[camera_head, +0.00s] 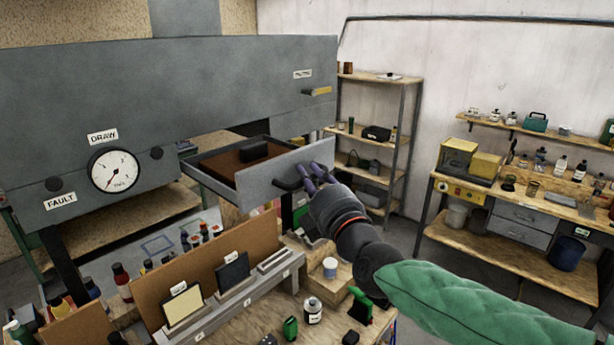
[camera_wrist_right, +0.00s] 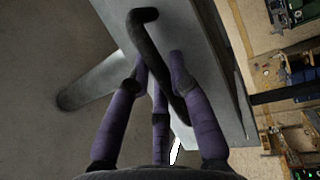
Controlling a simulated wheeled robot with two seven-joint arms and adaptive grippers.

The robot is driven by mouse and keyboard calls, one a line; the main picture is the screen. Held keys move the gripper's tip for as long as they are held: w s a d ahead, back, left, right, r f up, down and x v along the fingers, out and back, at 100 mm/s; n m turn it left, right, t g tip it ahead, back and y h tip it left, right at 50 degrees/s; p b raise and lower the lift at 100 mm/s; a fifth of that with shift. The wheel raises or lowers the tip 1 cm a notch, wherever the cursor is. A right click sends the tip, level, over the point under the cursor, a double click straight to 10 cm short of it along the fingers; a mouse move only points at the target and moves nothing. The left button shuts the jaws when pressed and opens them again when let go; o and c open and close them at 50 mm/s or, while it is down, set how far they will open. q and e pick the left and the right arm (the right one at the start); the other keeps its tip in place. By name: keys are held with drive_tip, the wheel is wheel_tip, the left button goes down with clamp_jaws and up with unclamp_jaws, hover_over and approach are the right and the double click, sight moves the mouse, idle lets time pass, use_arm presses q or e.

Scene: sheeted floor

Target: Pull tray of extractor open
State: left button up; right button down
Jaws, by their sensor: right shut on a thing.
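The extractor (camera_head: 230,75) is a large grey hood at the upper left with a round gauge. Its tray (camera_head: 262,184) has a grey front panel and stands out from the hood, with a brown inside and a black block in it. My right gripper (camera_head: 312,178), with purple fingers, is at the black handle on the tray front. In the right wrist view the purple fingers (camera_wrist_right: 160,75) close around the black bar handle (camera_wrist_right: 150,60). My left gripper is not in view.
A workbench (camera_head: 290,262) with bottles, panels and small items lies below the tray. A metal shelf (camera_head: 385,77) stands behind, against the wall. Another bench (camera_head: 470,205) with drawers and a yellow box is at the right. Open floor lies between them.

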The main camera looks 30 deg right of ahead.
drive_tip(key=shift+f, duration=0.1)
drive_tip(key=c, duration=1.1)
unclamp_jaws()
drive_tip(key=s+f, duration=0.2)
drive_tip(key=s, duration=0.9)
drive_tip(key=shift+s+a, duration=0.35)
drive_tip(key=shift+f, duration=0.1)
